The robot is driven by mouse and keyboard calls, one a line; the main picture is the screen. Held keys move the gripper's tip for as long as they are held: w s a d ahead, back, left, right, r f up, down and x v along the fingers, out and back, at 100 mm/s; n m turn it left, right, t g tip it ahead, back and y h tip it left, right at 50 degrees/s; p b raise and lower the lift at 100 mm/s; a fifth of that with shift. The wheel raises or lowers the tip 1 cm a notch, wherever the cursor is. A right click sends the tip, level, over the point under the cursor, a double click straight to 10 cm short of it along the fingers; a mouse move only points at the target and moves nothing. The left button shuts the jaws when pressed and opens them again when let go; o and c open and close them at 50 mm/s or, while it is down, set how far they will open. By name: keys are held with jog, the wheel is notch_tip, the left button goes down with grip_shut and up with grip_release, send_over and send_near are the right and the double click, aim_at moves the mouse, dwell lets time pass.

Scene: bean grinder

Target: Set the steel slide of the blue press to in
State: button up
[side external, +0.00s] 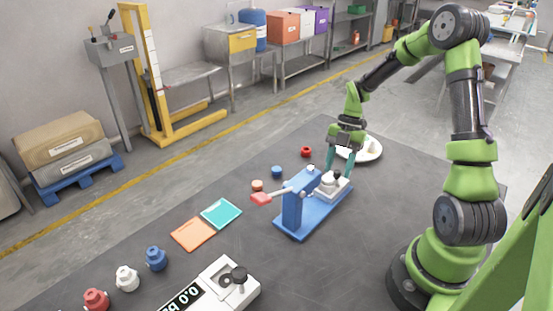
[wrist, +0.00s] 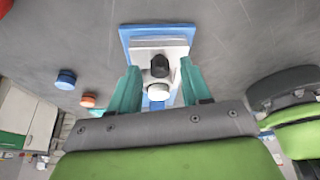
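The blue press (side external: 293,212) stands on a blue base on the dark table, with a red-ended lever pointing left. My gripper (side external: 339,168) points down over the slide. Its teal fingers stand apart on either side of the knob in the wrist view (wrist: 159,75), with gaps visible, so it is open. The lower part of the slide is partly hidden by the fingers.
Orange and teal mats (side external: 221,213), several jars and a white scale (side external: 213,283) are nearer the front. Table right of the press is clear.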

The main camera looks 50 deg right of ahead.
grip_shut()
jog(key=shift+a, duration=0.1)
jog(key=a, duration=0.9)
jog(key=shift+a, duration=0.25)
jog(key=shift+c, duration=0.6)
grip_release()
jog(key=shift+o, duration=1.1)
jog(key=shift+d, duration=0.1)
jog(key=v, duration=1.7)
